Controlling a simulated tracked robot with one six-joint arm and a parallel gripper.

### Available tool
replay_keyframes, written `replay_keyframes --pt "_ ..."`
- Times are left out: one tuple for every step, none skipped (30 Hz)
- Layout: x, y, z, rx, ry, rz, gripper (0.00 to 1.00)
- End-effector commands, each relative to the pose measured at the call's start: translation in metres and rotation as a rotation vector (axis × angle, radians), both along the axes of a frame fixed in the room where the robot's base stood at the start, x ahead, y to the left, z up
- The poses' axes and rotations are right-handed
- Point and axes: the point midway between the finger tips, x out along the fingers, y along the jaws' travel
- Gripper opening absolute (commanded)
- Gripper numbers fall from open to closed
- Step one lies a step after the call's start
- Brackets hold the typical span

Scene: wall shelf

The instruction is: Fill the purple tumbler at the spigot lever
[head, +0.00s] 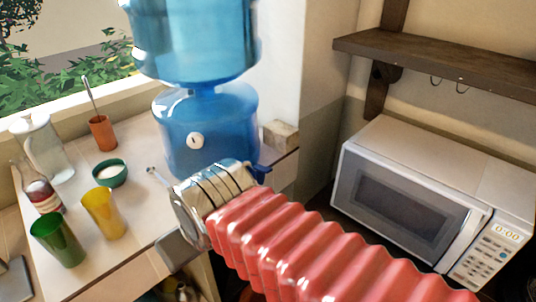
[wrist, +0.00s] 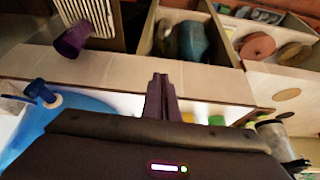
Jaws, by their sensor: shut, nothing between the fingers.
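The purple tumbler (wrist: 72,40) shows in the wrist view at the upper left, tilted in the picture, beside a pale slatted panel. What it rests on is unclear, and I do not see it in the head view. The blue dispenser (head: 205,130) stands on the counter in the head view; its blue spigot lever (head: 262,172) pokes out at its lower right, partly behind my arm. The spigot (wrist: 42,92) also shows at left in the wrist view. My gripper (wrist: 163,80) is shut and empty, apart from the tumbler and to the right of the spigot.
On the counter (head: 135,150) stand a yellow cup (head: 103,213), a green cup (head: 58,240), a bottle (head: 38,190), a pitcher (head: 42,148) and a teal bowl (head: 109,173). A microwave (head: 410,200) sits at right under a wooden shelf (head: 440,62). Open compartments hold pots (wrist: 190,42).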

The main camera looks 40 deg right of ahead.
Motion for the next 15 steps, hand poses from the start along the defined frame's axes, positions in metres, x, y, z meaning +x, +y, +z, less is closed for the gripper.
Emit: replay_keyframes --pt "0.002 -0.003 0.004 -0.003 0.004 -0.004 0.00" --pt "0.003 -0.005 0.007 -0.005 0.009 -0.006 0.00" --pt "0.006 -0.009 0.012 -0.009 0.015 -0.009 0.00" --pt "0.008 -0.010 0.016 -0.012 0.023 -0.012 0.00" --pt "0.011 -0.013 0.022 -0.016 0.029 -0.014 0.00" --pt "0.015 -0.019 0.030 -0.021 0.042 -0.017 0.00" --pt "0.018 -0.025 0.037 -0.026 0.051 -0.020 0.00" --pt "0.021 -0.031 0.043 -0.030 0.063 -0.023 0.00" --pt "0.025 -0.039 0.054 -0.034 0.078 -0.026 0.00" --pt "0.028 -0.047 0.061 -0.038 0.089 -0.027 0.00" --pt "0.031 -0.054 0.069 -0.042 0.101 -0.028 0.00" --pt "0.034 -0.064 0.079 -0.045 0.118 -0.029 0.00" --pt "0.037 -0.072 0.087 -0.048 0.130 -0.030 0.00" --pt "0.039 -0.080 0.094 -0.049 0.142 -0.030 0.00" --pt "0.042 -0.090 0.104 -0.049 0.157 -0.029 0.00"
